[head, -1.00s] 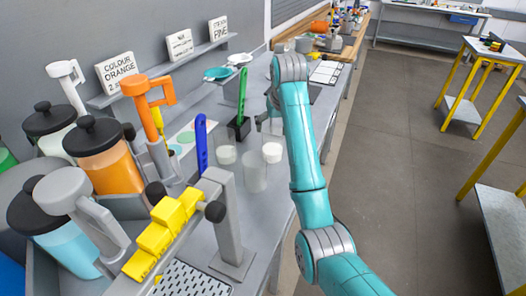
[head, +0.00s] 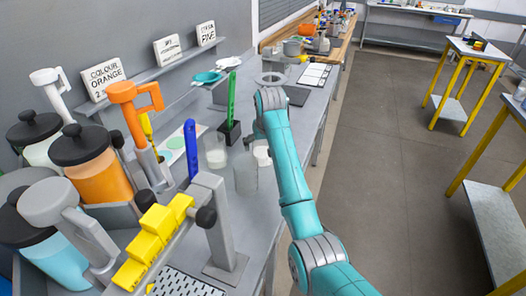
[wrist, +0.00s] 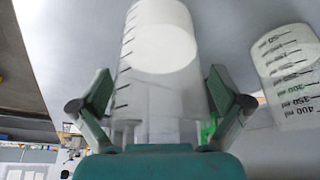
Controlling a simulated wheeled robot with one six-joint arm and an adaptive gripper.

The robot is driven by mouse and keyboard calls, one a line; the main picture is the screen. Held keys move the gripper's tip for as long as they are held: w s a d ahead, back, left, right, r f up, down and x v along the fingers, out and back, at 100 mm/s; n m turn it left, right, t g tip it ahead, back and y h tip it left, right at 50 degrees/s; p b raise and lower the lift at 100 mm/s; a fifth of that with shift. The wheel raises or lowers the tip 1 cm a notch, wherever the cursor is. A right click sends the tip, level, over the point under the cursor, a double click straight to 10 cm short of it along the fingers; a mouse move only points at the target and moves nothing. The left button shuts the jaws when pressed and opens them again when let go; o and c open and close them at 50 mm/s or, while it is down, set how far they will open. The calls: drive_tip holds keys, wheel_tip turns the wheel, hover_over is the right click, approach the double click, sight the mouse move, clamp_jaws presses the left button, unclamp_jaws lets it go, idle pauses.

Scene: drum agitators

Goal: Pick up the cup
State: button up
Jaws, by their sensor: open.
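In the wrist view a clear graduated cup (wrist: 160,42) with white contents stands between the two fingers of my gripper (wrist: 160,88). The fingers are open, one on each side, with a visible gap to the cup's walls. A second graduated cup (wrist: 290,75) is to the right in that view, outside the fingers. In the head view several clear cups stand on the grey bench: one at the left (head: 215,153), one in front (head: 246,176), and one partly behind my arm (head: 262,153).
A green-handled tool stands in a black holder (head: 229,134) close behind the cups. A blue upright piece (head: 191,150) and a grey stand with yellow blocks (head: 160,230) are at left. Lidded jars (head: 98,165) stand further left.

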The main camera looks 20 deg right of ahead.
drive_tip(key=c, duration=1.2)
drive_tip(key=shift+s, duration=0.1)
